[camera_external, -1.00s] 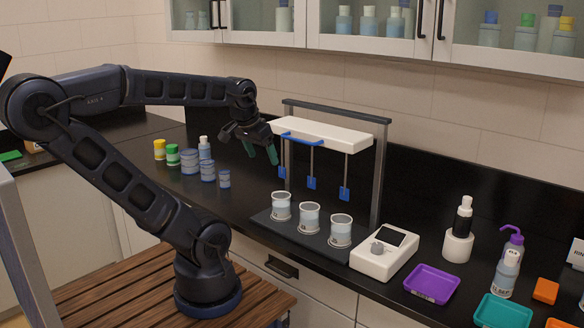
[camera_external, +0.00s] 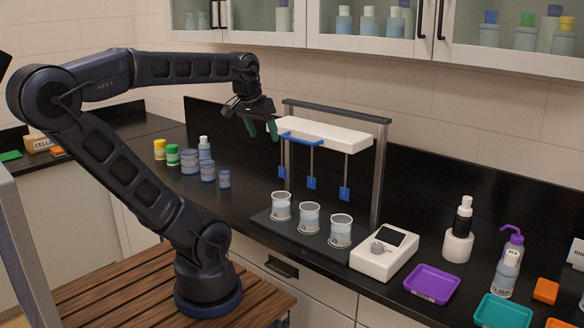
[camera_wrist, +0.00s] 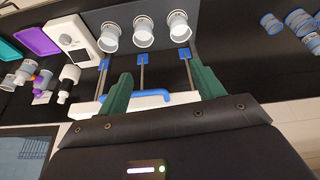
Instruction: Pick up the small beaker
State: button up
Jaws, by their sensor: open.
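Three clear beakers with pale liquid stand upright in a row on the dark base of a stirrer stand: left (camera_external: 281,206), middle (camera_external: 309,217) and right (camera_external: 341,231). They look alike in size, so I cannot tell which is the small beaker. They also show at the top of the wrist view (camera_wrist: 144,31). My gripper (camera_external: 262,128) has green fingers, is open and empty, and hangs high by the left end of the stand's white head (camera_external: 335,134). In the wrist view, my gripper (camera_wrist: 160,88) spans part of that head, apart from the beakers.
Blue stirring paddles (camera_external: 312,182) hang above the beakers. A white control box (camera_external: 384,252) and purple tray (camera_external: 432,283) are to the right. Several jars (camera_external: 190,161), a small one (camera_external: 224,179) among them, stand at left. Cabinets (camera_external: 370,22) hang above.

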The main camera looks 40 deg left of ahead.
jog(key=w+a+r+n+g, duration=0.1)
jog(key=w+a+r+n, duration=0.25)
jog(key=w+a, duration=0.4)
jog(key=n+g, duration=0.3)
jog(key=n, duration=1)
send_over(225, 176)
jog(key=w, duration=0.2)
notch_tip(225, 176, down, 4)
jog(key=shift+n, duration=0.25)
jog(key=f, duration=1.8)
jog(key=a+f, duration=0.1)
jog(key=f, duration=0.9)
jog(key=shift+s+a, duration=0.1)
jog(key=shift+s+a+f, duration=0.15)
jog(key=shift+a+f, duration=0.05)
jog(key=shift+f, duration=1.15)
jog(key=shift+s+a+f, duration=0.1)
jog(key=shift+a+f, duration=0.1)
jog(key=shift+f, duration=1.1)
jog(key=c, duration=1)
jog(key=shift+c, duration=0.2)
jog(key=shift+r, duration=0.15)
